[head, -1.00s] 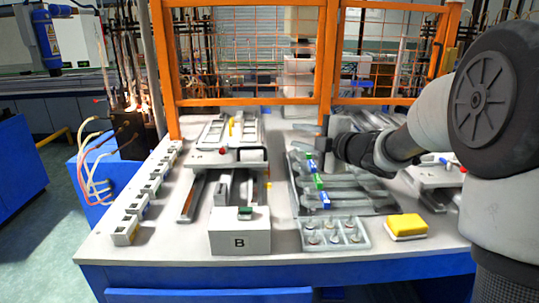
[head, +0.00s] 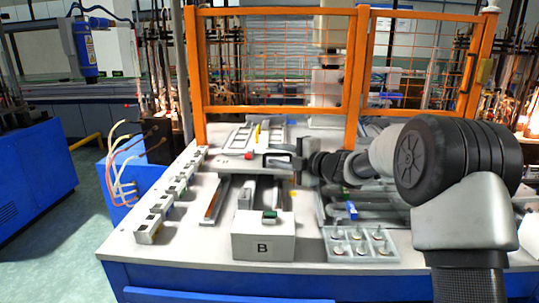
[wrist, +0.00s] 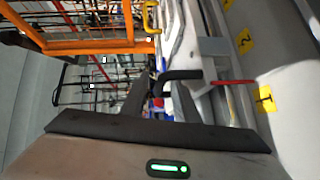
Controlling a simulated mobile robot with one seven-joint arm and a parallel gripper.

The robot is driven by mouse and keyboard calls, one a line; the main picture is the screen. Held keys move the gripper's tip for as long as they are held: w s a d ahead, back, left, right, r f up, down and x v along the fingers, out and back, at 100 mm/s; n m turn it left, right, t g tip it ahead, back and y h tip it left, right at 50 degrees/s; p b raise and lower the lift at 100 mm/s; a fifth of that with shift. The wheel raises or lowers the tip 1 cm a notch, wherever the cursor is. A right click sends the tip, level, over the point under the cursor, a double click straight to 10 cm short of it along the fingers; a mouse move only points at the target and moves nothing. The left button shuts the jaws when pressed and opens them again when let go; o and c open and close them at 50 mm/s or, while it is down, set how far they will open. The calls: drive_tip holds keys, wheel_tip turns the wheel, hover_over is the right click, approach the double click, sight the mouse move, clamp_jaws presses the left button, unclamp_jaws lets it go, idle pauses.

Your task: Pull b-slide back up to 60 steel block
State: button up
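The b-slide (head: 225,165) is the pale carriage with a red knob (head: 248,156), on rails behind the white box marked B (head: 263,247). My gripper (head: 283,161) is at the carriage's right side, pointing left. In the wrist view my gripper's dark fingers (wrist: 160,98) stand apart with a gap between them. A black bent handle (wrist: 182,75) shows at the fingertips; I cannot tell whether they touch it. A thin red rod (wrist: 232,82) lies to its right. I cannot make out which part is the 60 steel block.
An orange mesh fence (head: 280,110) stands behind the slide. A grey compartment tray (head: 360,258) sits right of box B. Small white boxes (head: 165,212) line the table's left side. Yellow labels (wrist: 244,41) mark a pale surface in the wrist view.

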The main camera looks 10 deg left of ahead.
drive_tip(key=shift+x, duration=1.85)
clamp_jaws()
drive_tip(key=shift+s, duration=0.1)
